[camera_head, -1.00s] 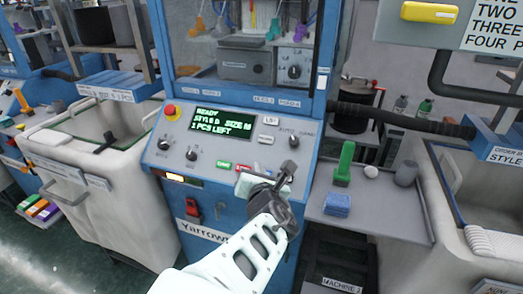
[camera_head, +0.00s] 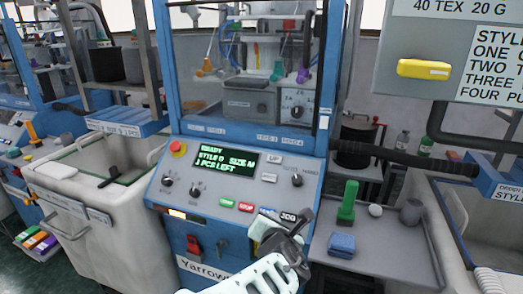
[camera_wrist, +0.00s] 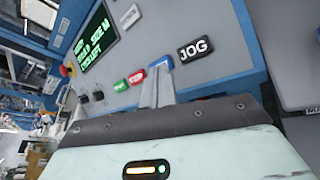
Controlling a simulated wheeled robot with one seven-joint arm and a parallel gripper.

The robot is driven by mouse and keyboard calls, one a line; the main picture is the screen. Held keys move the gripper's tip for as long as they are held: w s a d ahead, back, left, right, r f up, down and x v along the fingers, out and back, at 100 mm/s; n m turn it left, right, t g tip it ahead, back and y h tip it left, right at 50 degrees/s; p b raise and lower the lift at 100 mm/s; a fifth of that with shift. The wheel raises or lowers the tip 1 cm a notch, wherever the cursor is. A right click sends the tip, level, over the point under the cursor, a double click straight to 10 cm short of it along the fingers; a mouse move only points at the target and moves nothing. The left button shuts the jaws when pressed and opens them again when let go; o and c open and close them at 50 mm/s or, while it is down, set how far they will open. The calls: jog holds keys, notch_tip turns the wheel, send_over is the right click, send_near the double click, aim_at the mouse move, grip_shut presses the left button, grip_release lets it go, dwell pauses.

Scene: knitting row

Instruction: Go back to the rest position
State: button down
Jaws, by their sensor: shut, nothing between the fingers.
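My gripper (camera_head: 266,224) is in front of the lower right of the knitting machine's control panel (camera_head: 240,182). In the wrist view, its pale fingers (camera_wrist: 157,86) are together with nothing held. Their tips show just below a blue button (camera_wrist: 160,62) beside the black JOG label (camera_wrist: 195,48); whether they touch it I cannot tell. The JOG label also shows in the head view (camera_head: 288,216), just above my gripper. The green display (camera_head: 225,160) reads READY, a style and size line, and 1 PCS LEFT.
A grey shelf (camera_head: 385,262) at right holds a green upright piece (camera_head: 347,202), a blue block (camera_head: 341,244) and a grey cylinder (camera_head: 411,211). A pale bin (camera_head: 105,235) stands at left. A dark hose (camera_head: 400,158) runs across at right.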

jog(key=s+d+f+m+g+h, duration=0.1)
jog(key=s+d+f+m+g, duration=0.55)
jog(key=s+m+g, duration=0.35)
jog(key=s+d+r+m+g, duration=0.2)
jog(key=s+r+m, duration=0.4)
jog(key=s+r, duration=0.3)
jog(key=s+d+r+m+g+y, duration=0.1)
jog(key=s+d+r+m+g, duration=0.1)
jog(key=s+r+m, duration=0.4)
jog(key=s+r, duration=0.2)
jog(key=s, duration=0.1)
jog(key=shift+s+d+r+y, duration=0.15)
jog(key=shift+s+r+y, duration=0.15)
jog(key=shift+r, duration=0.1)
